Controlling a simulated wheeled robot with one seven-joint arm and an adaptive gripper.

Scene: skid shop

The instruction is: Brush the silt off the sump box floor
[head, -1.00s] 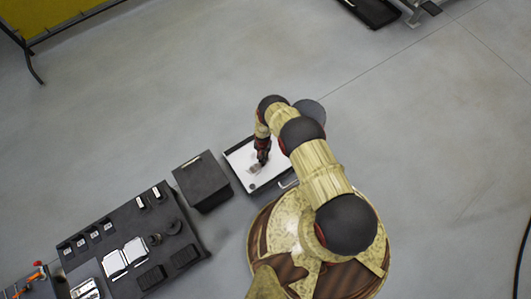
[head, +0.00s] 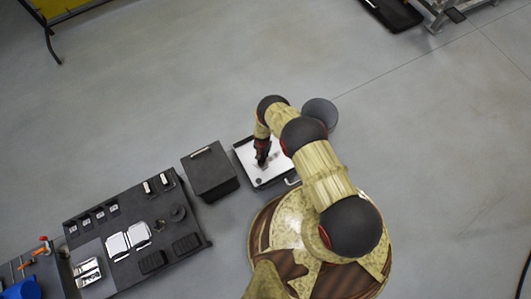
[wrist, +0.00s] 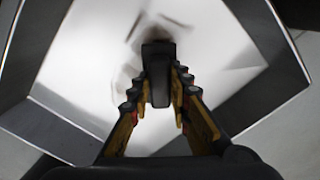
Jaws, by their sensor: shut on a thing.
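The sump box (head: 283,181) is an open, dark-walled tray with a white floor (head: 246,153), standing beside my base. My gripper (head: 262,158) reaches down into it over the far-left half of the floor. In the wrist view, my gripper (wrist: 158,90) is shut on the dark handle of the brush (wrist: 158,72). The bristles are mostly hidden behind the handle and blurred. Faint brownish-grey silt (wrist: 124,82) marks the floor left of the handle. A darker blurred patch shows beyond the handle. A small dark round spot lies near the box's front corner in the head view.
A dark closed box (head: 211,171) stands just left of the sump box. A low dark bench (head: 135,232) with several parts and trays lies further left. A grey round bin (head: 320,112) stands behind my arm.

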